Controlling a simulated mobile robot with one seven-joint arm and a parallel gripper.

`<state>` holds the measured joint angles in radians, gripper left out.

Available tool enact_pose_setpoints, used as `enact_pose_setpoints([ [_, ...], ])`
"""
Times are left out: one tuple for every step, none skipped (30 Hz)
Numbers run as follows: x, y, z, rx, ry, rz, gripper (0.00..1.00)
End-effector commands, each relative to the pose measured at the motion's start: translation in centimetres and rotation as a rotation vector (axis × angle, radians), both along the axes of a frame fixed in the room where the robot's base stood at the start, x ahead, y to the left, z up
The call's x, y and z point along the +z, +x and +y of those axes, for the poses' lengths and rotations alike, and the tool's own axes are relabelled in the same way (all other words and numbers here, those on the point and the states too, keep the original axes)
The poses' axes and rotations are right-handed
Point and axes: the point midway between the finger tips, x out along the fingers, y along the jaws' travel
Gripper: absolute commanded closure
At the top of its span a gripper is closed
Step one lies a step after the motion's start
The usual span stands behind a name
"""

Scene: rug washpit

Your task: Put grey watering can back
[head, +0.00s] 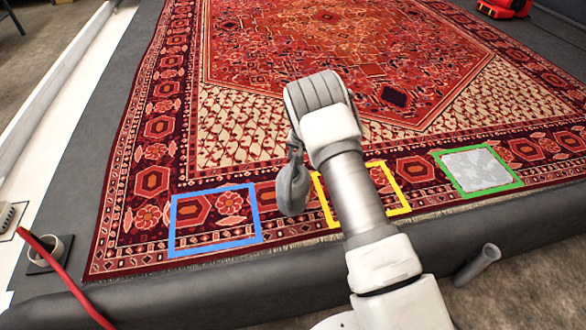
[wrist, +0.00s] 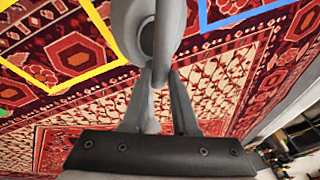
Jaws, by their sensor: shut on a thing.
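The grey watering can (head: 293,187) hangs from my gripper above the rug, in front of the gap between the blue and yellow frames in the head view. My gripper (wrist: 160,82) is shut on it; in the wrist view the can's grey body (wrist: 148,35) rises beyond the two fingers. My arm hides most of the gripper in the head view. A blue square outline (head: 215,243), a yellow one (head: 405,190) and a green one (head: 490,192) lie along the rug's near edge. My arm partly covers the yellow one.
The patterned red rug (head: 300,45) lies on a dark surface. A grey patch (head: 475,168) fills the green outline; the blue outline holds nothing. A red hose (head: 65,280) and a round cup-like fitting (head: 46,250) are at left. A red object (head: 503,8) stands far right.

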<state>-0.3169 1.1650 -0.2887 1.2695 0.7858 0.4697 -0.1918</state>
Motion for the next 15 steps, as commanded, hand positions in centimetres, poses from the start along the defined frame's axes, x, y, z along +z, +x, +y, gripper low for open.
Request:
enact_pose_setpoints([
  [-0.1,-0.1,0.4,0.000,-0.001,-0.004,1.00],
  [-0.2,-0.2,0.5,0.000,0.000,-0.004,1.00],
  [-0.3,-0.3,0.7,-0.001,0.000,-0.005,1.00],
  [-0.4,-0.3,0.7,-0.001,0.000,-0.005,1.00],
  [-0.5,-0.3,0.8,-0.001,0.000,-0.005,1.00],
  [-0.7,-0.4,0.8,-0.002,-0.001,-0.005,1.00],
  [-1.0,-0.4,0.8,-0.001,-0.001,-0.004,1.00],
  [-1.3,-0.4,0.7,-0.001,-0.001,-0.004,1.00],
  [-1.8,-0.4,0.7,-0.001,-0.002,-0.004,1.00],
  [-2.3,-0.4,0.7,-0.002,-0.001,-0.002,1.00],
  [-2.8,-0.4,0.7,-0.003,-0.001,-0.002,1.00],
  [-3.4,-0.4,0.7,-0.002,-0.001,-0.002,1.00],
  [-3.8,-0.4,0.7,-0.001,-0.002,-0.004,1.00],
  [-4.1,-0.3,0.7,-0.001,-0.002,-0.005,1.00],
  [-4.4,-0.3,0.7,-0.002,-0.001,-0.005,1.00],
])
